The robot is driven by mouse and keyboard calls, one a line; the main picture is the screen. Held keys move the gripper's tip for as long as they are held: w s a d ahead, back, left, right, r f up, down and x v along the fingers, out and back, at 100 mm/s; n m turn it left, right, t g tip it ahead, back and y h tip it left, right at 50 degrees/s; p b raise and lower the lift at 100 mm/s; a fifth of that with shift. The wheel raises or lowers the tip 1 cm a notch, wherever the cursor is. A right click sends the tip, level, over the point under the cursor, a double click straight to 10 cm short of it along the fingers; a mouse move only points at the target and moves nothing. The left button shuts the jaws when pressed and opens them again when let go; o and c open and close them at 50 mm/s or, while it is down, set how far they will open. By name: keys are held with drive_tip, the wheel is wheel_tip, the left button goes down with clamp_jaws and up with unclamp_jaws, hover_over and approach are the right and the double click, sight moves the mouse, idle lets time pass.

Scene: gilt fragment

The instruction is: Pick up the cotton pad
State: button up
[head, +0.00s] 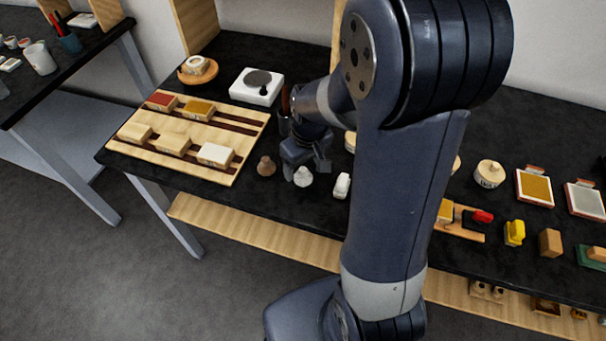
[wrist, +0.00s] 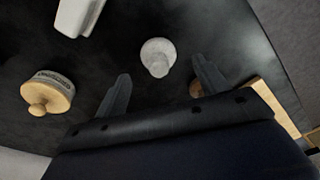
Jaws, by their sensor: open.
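The likely cotton pad (head: 302,178) is a small white rounded piece with a knob-like end, standing on the black table near its front edge. In the wrist view the white piece (wrist: 157,52) lies just beyond and between the fingertips. My gripper (head: 306,167) is low over the table, right behind the piece, with its fingers apart. In the wrist view my gripper (wrist: 161,70) shows empty, with one finger on each side. I cannot tell whether a finger touches the piece.
A brown knob-shaped piece (head: 266,166) stands close on the left, partly behind a finger in the wrist view (wrist: 196,89). A white block (head: 342,185) stands to the right. A wooden-lidded round tin (wrist: 50,90) is nearby. A wooden tray (head: 225,178) with several blocks lies left.

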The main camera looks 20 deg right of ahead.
sight(304, 170)
drive_tip(key=shift+w+f, duration=0.2)
drive_tip(key=shift+f, duration=1.7)
drive_tip(key=shift+c, duration=0.6)
drive_tip(key=c, duration=0.9)
